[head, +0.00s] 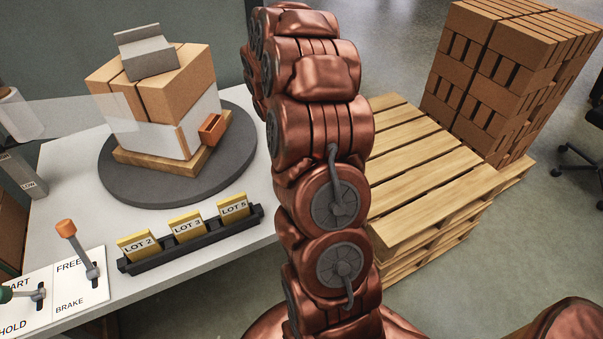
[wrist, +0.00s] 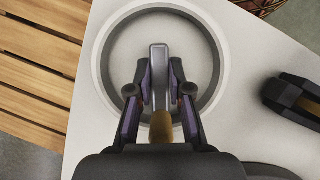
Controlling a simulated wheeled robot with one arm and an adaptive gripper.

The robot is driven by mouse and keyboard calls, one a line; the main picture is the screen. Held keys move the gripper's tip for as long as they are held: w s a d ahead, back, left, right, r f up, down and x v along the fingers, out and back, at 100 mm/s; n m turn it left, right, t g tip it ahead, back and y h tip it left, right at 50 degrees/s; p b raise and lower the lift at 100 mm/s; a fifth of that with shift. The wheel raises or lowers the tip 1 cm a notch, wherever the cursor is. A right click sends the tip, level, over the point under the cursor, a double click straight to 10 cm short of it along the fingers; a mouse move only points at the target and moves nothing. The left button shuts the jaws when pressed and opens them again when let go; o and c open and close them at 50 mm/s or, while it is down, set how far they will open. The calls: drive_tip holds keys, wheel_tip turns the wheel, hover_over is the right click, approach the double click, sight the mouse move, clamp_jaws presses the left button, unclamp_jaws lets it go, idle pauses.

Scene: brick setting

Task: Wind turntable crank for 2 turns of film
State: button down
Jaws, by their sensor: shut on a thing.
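In the wrist view, my gripper (wrist: 160,82) is shut on the crank, with a finger on each side of it. The crank shows as a grey bar (wrist: 160,60) with a tan grip (wrist: 161,128), inside a round grey ring (wrist: 103,62) on the pale table. In the head view my arm hides the gripper and crank. The dark round turntable (head: 120,186) carries a brick stack (head: 178,92) on a small wooden pallet (head: 150,163). White film (head: 150,139) covers the stack's lower part. A film roll (head: 18,112) stands at the left, with a translucent strip toward the stack.
An orange-knobbed lever (head: 66,228) stands on the FREE/BRAKE panel, left of a rack (head: 130,266) of yellow lot cards. Another lever stands at the left edge. Wooden pallets (head: 425,180) and stacked bricks (head: 490,80) are at the right.

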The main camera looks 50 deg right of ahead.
drive_tip(key=shift+r+n+h, duration=0.1)
drive_tip(key=shift+n+h, duration=0.3)
drive_tip(key=shift+n, duration=0.6)
drive_tip(key=n+p, duration=0.1)
drive_tip(key=n, duration=0.1)
drive_tip(key=n+t+h+p, duration=0.1)
drive_tip(key=n, duration=0.1)
drive_tip(key=shift+s+a+n+h, duration=0.2)
drive_tip(key=shift+n+h, duration=0.1)
drive_tip(key=n+t+h+p, duration=0.1)
drive_tip(key=n+p, duration=0.1)
drive_tip(key=n, duration=0.2)
drive_tip(key=shift+p, duration=0.35)
drive_tip(key=shift+n+t+p, duration=0.5)
drive_tip(key=shift+n+p, duration=0.1)
drive_tip(key=shift+n, duration=0.5)
drive_tip(key=shift+h, duration=0.3)
drive_tip(key=c, duration=1.1)
unclamp_jaws()
drive_tip(key=v, duration=1.1)
drive_tip(key=shift+a+r, duration=0.1)
drive_tip(key=shift+r, duration=0.3)
